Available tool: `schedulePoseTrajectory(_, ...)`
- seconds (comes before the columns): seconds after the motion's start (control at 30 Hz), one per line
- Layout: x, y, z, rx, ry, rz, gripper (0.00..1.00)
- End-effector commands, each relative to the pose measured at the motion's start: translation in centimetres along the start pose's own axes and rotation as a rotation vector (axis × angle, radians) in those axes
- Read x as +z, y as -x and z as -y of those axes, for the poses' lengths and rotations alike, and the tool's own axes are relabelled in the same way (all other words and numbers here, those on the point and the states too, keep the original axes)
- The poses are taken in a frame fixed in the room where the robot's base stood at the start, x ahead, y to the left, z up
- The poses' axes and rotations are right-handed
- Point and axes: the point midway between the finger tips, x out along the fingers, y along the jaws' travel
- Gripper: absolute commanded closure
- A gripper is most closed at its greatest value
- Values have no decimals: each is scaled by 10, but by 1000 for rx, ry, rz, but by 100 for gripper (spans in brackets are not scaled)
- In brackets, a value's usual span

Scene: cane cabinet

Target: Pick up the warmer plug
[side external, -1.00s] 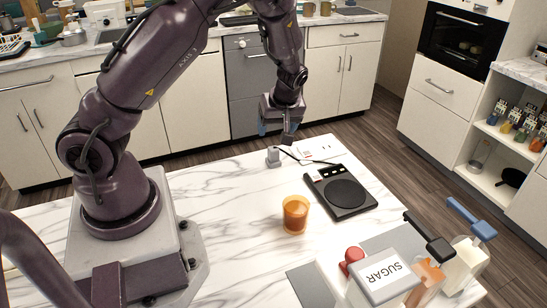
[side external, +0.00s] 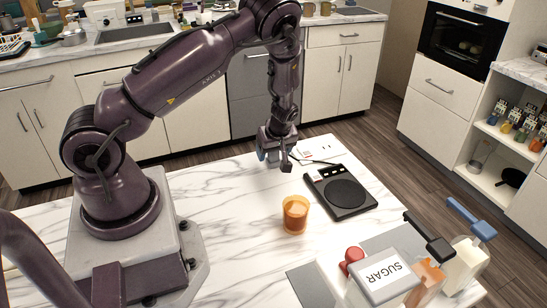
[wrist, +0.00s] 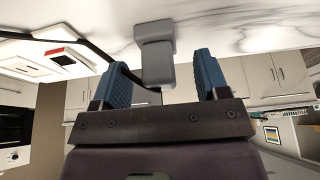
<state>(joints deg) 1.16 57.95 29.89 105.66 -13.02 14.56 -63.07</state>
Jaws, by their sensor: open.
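The warmer plug (wrist: 157,58) is a small grey block with a dark cord. In the wrist view it sits between the two blue fingers of my gripper (wrist: 163,80), with a gap on each side. In the side external view my gripper (side external: 274,160) is low over the back of the marble counter and hides the plug. The fingers are open and hold nothing. The black warmer (side external: 342,192) with a round plate lies to the right of my gripper.
A glass of amber drink (side external: 295,214) stands in front of the warmer. A white outlet board (side external: 322,149) lies behind the warmer. A sugar box (side external: 385,277) and a red knob-like item (side external: 351,258) are at the front right. The left-centre counter is clear.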

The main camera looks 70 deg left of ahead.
Motion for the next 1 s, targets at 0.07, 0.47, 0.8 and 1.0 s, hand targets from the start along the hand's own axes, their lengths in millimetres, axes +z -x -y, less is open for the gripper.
schedulePoseTrajectory(0.07,0,-11,0,-1,1,0,32)
schedulePoseTrajectory(0.47,0,-18,0,1,0,0,46)
schedulePoseTrajectory(0.8,-1,-18,0,1,0,-1,87)
schedulePoseTrajectory(1.0,-2,-15,-1,2,0,-1,87)
